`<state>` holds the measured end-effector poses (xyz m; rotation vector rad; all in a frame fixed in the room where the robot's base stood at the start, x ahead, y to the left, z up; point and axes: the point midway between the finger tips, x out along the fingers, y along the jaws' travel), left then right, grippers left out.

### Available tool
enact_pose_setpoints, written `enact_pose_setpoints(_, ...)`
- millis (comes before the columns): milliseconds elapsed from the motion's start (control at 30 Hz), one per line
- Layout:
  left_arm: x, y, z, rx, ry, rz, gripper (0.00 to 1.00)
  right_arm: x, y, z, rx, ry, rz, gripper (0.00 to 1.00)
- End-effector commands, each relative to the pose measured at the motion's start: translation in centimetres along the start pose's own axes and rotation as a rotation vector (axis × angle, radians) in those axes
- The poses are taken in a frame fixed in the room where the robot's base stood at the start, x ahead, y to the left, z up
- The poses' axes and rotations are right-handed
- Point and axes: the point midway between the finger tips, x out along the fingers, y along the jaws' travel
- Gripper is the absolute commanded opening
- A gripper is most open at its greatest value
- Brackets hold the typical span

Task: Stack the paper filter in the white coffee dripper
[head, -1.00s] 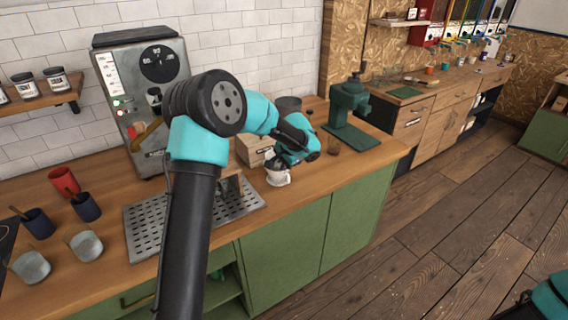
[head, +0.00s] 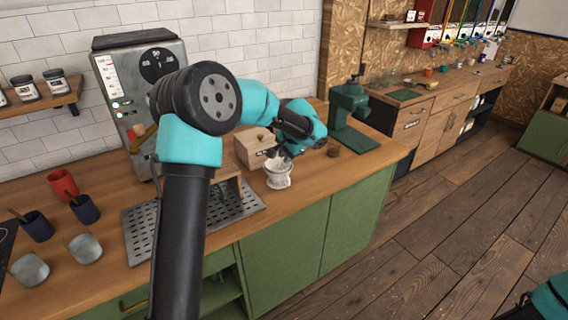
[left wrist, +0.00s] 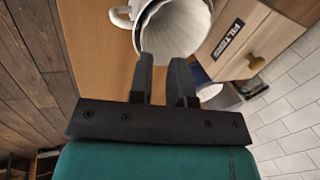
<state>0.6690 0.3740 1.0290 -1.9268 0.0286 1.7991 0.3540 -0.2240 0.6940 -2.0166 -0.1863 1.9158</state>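The white coffee dripper (head: 278,180) stands on the counter in front of the wooden filter box. Its handle (left wrist: 121,16) shows in the left wrist view. The pleated white paper filter (left wrist: 178,28) sits in the dripper's mouth, with its rim standing out above it; how deep it sits is hidden. My left gripper (head: 285,153) is just above the dripper. In the left wrist view its two fingers (left wrist: 163,62) have a gap between them, and their tips overlap the filter's near rim. Of my right arm, only a part shows at the bottom right corner.
The wooden filter box (head: 254,147) is close behind the dripper. A green grinder (head: 349,112) stands to the right and a metal drip tray (head: 150,224) to the left. Several cups, one red (head: 63,184), stand at far left. The counter's front edge is near the dripper.

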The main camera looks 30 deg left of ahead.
Motion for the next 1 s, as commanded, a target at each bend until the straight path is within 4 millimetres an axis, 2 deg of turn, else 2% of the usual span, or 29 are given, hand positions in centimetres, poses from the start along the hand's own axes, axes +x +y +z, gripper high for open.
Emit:
enact_pose_setpoints(33, -1.1, 0.0, 0.0, -0.002, 0.003, -0.001, 0.18, 0.0, 0.0, 0.0, 0.000, 0.000, 0.000, 0.43)
enact_pose_setpoints(200, -4.3, 0.0, 0.0, -0.001, 0.003, 0.000, 0.18, 0.0, 0.0, 0.0, 0.000, 0.000, 0.000, 0.43)
enact_pose_setpoints(400, -6.7, 0.0, 0.0, -0.001, 0.000, 0.001, 0.18, 0.0, 0.0, 0.0, 0.000, 0.000, 0.000, 0.43)
enact_pose_setpoints(1000, -7.2, 0.0, 0.0, 0.000, -0.001, 0.001, 0.18, 0.0, 0.0, 0.0, 0.000, 0.000, 0.000, 0.43)
